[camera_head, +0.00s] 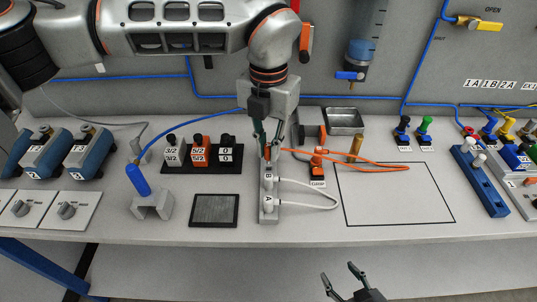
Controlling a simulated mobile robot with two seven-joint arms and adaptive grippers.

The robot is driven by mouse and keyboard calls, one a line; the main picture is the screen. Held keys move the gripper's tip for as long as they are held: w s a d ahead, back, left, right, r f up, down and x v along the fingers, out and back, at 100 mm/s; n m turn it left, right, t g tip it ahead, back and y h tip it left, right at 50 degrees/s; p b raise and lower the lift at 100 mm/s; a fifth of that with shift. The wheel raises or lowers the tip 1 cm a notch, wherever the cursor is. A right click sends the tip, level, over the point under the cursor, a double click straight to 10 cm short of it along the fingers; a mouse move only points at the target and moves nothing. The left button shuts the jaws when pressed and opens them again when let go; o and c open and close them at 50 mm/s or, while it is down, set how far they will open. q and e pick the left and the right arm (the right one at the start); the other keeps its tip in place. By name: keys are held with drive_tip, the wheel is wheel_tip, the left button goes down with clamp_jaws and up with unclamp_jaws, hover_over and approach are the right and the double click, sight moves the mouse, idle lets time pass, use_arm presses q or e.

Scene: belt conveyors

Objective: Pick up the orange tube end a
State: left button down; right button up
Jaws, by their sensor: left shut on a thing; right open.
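A thin orange tube (360,163) runs in a loop across the bench, from my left gripper toward the right. My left gripper (268,148) points down above the back of a grey block (269,207) with white fittings marked A and B. It is shut on an end of the orange tube, just behind the B fitting. The tip of that end is partly hidden by the fingers. My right gripper (350,280) is open and empty, low at the bottom of the view, in front of the bench edge.
White tubes (318,207) loop right of the grey block. A black-outlined rectangle (395,195) on the bench is mostly clear. A valve rack (200,160) and a dark pad (214,209) lie left. A metal tray (345,120) stands behind. A blue manifold (480,180) stands right.

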sight(269, 145)
use_arm(q)
wheel_tip(269, 145, up, 17)
drive_tip(key=shift+f+p, duration=0.2)
drive_tip(key=shift+p, duration=0.15)
